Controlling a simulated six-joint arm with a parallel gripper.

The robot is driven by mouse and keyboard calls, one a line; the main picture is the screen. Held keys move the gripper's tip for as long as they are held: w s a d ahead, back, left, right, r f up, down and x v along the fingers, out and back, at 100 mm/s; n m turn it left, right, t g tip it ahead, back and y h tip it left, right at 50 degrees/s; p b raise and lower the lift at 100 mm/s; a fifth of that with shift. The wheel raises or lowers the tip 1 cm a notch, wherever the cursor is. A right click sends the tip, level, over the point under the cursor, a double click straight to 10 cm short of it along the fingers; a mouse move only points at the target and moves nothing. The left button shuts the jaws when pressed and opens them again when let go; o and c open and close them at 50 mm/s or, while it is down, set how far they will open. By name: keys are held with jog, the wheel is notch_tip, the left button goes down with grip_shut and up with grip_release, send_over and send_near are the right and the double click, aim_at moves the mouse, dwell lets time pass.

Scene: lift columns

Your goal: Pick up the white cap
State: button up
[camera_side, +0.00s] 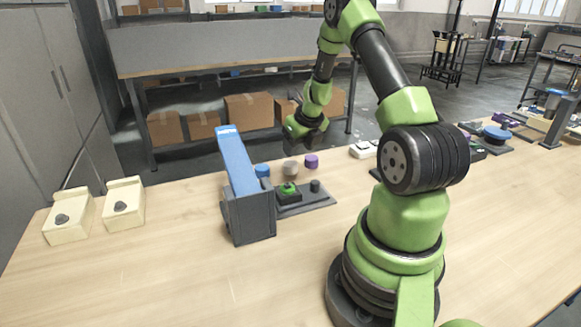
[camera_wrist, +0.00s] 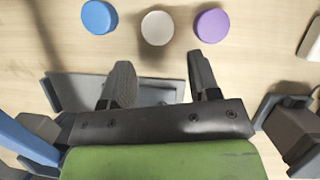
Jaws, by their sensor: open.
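The white cap (camera_side: 290,167) stands on the wooden table between the blue cap (camera_side: 262,170) and the purple cap (camera_side: 312,160). In the wrist view the white cap (camera_wrist: 157,28) is a pale round disc, fully visible, beyond my fingertips and roughly in line with the gap between them. The blue cap (camera_wrist: 99,17) is on its left and the purple cap (camera_wrist: 212,25) on its right, with bare table between. My gripper (camera_side: 306,135) is open and empty, above the table near the caps. It also shows in the wrist view (camera_wrist: 160,72), apart from the white cap.
White boxes (camera_side: 361,149) are to the right. Two cream boxes (camera_side: 123,207) stand at left; the front table is clear.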

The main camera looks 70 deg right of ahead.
aim_at(291, 163)
jog(key=shift+w+x, duration=0.15)
jog(key=shift+x, duration=1.8)
jog(key=shift+w+x, duration=0.1)
jog(key=shift+x, duration=1.8)
jog(key=shift+r, duration=0.1)
jog(key=c, duration=0.7)
notch_tip(291, 163, up, 12)
jog(key=shift+f, duration=0.1)
